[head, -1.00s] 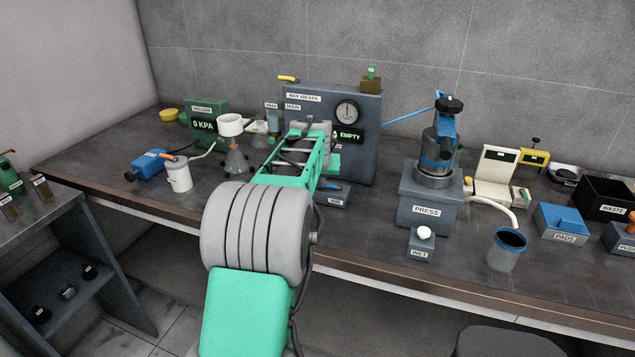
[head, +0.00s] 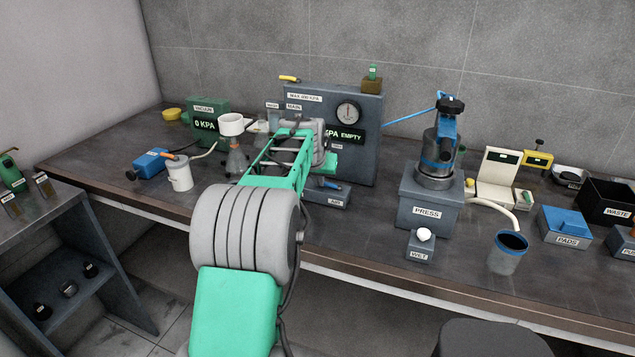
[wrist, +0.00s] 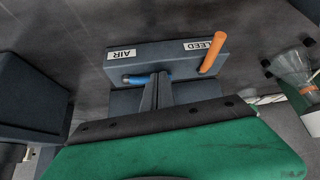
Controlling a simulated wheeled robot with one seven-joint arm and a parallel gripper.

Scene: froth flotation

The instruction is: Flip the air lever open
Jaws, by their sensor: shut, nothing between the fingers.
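The grey valve block (head: 340,200) with the AIR label sits on the bench in front of the large grey panel box. In the wrist view the block (wrist: 150,54) shows upside-down AIR and BLEED labels. The blue air lever (wrist: 136,79) lies sideways along the block's near face, and it also shows in the head view (head: 329,184). The orange lever (wrist: 212,53) stands out at the BLEED end. My gripper (wrist: 160,82) is shut and empty, with its tips right at the blue lever's inner end; contact cannot be told. In the head view my fingers are hidden.
The panel box (head: 365,105) with a gauge and EMPTY display stands behind the block. The press (head: 427,195) stands to its right. A flask with a white funnel (head: 231,125) and a white jug (head: 180,175) stand left of my arm.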

